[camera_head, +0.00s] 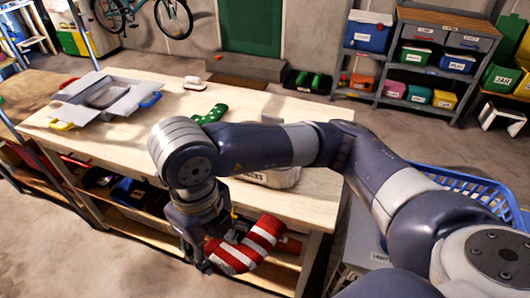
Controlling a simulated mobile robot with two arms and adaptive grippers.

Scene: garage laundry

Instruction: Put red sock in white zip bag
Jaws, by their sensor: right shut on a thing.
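A red sock with white stripes (262,237) hangs in my right gripper (217,248), which is shut on it. The gripper points down at the front edge of the wooden table (130,140), and the sock extends to the right of it. A whitish bag (283,178) lies on the table behind the sock, near the right end. My right arm covers much of the bag, and its label is only partly readable. I cannot tell whether its mouth is open. My left gripper is out of view.
A green sock with white spots (211,115) lies behind my right arm. A grey open box (68,112) and a small white item (194,82) are farther back on the table. A blue basket (463,186) stands at the right. The table's left-middle is clear.

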